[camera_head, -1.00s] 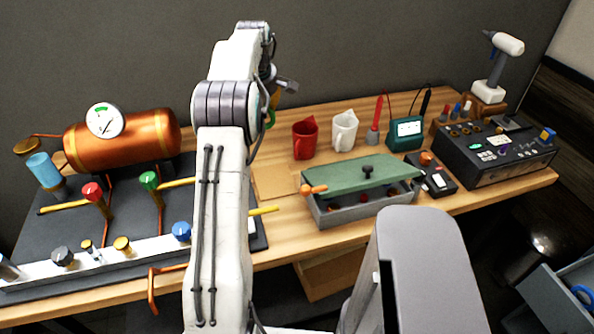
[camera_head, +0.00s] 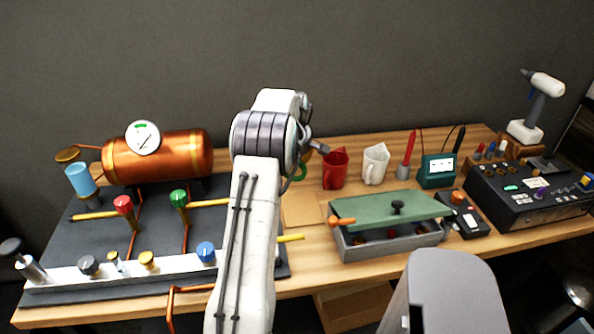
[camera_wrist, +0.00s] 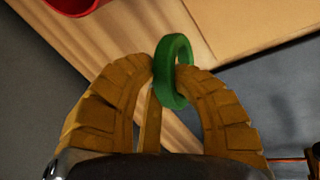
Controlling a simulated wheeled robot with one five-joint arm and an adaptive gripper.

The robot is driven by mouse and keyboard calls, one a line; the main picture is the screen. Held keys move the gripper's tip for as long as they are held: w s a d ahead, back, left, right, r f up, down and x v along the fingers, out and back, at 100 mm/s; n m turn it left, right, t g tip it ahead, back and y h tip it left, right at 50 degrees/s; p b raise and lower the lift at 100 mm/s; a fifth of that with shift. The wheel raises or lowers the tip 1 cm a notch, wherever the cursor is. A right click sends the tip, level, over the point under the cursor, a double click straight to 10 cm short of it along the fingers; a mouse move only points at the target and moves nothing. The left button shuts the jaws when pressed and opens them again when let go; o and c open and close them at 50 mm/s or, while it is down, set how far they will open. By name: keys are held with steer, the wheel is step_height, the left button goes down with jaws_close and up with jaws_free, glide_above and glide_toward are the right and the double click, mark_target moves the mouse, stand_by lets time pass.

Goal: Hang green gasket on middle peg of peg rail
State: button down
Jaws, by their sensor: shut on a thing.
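The green gasket is a thick ring in the wrist view (camera_wrist: 179,50), held upright between the tips of my gripper (camera_wrist: 166,76). The gripper's two yellow-brown fingers are shut on it. In the head view, a green edge of the gasket (camera_head: 301,171) shows just right of my arm, above the back of the table near the red mug. Most of the gripper is hidden behind my arm there. I cannot make out a peg rail in either view.
A copper boiler (camera_head: 159,157) and a valve board (camera_head: 63,226) fill the left side.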

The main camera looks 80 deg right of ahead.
steer(key=shift+f+p, duration=0.3)
steer(key=shift+f, duration=1.55)
steer(key=shift+f, duration=0.2)
steer(key=c, duration=1.1)
jaws_free()
steer(key=shift+r, duration=0.15)
